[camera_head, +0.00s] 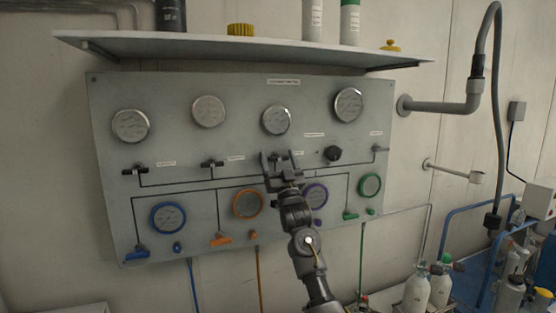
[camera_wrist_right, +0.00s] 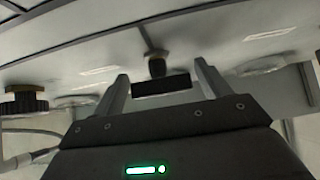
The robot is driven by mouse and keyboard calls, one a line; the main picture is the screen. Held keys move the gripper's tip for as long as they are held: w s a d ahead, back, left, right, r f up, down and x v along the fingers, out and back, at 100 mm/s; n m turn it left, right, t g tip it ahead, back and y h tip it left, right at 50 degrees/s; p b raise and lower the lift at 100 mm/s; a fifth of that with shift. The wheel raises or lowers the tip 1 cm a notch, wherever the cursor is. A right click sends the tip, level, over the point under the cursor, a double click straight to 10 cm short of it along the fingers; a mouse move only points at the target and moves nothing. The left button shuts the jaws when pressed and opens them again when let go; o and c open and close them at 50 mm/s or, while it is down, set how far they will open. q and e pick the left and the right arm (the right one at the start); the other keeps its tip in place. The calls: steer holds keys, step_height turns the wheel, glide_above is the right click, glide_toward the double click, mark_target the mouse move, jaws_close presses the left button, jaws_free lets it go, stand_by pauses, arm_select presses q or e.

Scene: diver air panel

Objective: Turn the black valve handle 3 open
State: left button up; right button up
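The black valve handle (camera_head: 278,156) in the middle of the grey panel (camera_head: 180,95) sits below the third gauge from the left. I take it for handle 3. In the right wrist view the black handle (camera_wrist_right: 162,85) is a short crosswise bar on a stem. My right gripper (camera_head: 279,160) is open in front of it; in the wrist view its two fingers (camera_wrist_right: 160,73) stand on either side of the handle, with gaps showing. I cannot tell how deep the fingers reach. My left gripper is not in view.
Similar black handles (camera_head: 135,169) (camera_head: 212,163) are to the left, and a round black knob (camera_head: 333,153) is close on the right. Coloured gauges and handles line the lower panel. A shelf (camera_head: 250,47) juts out above. Cylinders (camera_head: 417,290) stand at lower right.

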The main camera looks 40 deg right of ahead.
steer(key=c, duration=0.8)
